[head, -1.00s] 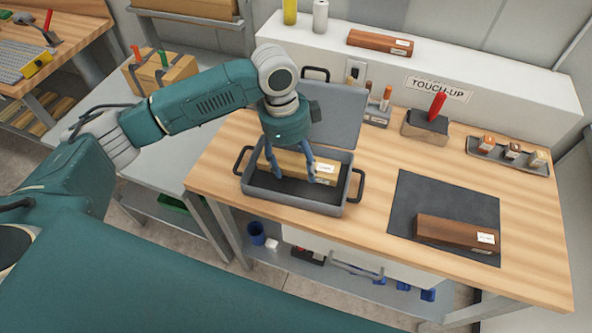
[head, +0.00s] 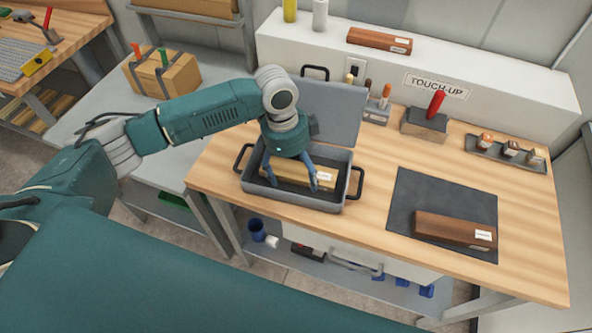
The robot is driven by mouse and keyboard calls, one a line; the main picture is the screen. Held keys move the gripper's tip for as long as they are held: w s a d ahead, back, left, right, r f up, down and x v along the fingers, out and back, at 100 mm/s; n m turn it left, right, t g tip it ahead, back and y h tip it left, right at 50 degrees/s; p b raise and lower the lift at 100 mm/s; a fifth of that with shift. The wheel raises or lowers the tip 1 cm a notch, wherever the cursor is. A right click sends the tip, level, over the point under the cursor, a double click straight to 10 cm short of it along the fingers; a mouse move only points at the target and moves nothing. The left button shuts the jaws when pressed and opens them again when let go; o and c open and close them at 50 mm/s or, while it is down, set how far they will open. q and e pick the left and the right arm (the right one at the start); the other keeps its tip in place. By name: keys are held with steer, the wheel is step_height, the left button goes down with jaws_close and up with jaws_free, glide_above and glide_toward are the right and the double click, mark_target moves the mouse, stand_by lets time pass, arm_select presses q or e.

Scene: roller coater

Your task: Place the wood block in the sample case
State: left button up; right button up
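The light wood block (head: 288,180), with a white label at its right end, lies low inside the grey sample case (head: 322,201) on the bench. The case lid stands open behind it. My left gripper (head: 292,184) reaches down into the case from above, its two blue fingers spread at the block. The fingers look apart, though contact with the block is hard to make out. Part of the block is hidden by the fingers. My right gripper is not in view.
A dark brown block (head: 452,229) lies on a black mat (head: 430,194) to the right. A marker holder (head: 375,116), a block with a red handle (head: 427,124) and a small tray (head: 506,154) stand behind. The bench between case and mat is clear.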

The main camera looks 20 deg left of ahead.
mark_target(289, 173)
arm_select(q)
steer(key=shift+r, duration=0.6)
step_height(289, 173, up, 11)
steer(key=a+b, duration=0.1)
steer(key=b, duration=0.2)
steer(key=shift+a, duration=0.35)
steer(key=shift+s+f, duration=0.1)
steer(key=shift+s, duration=0.05)
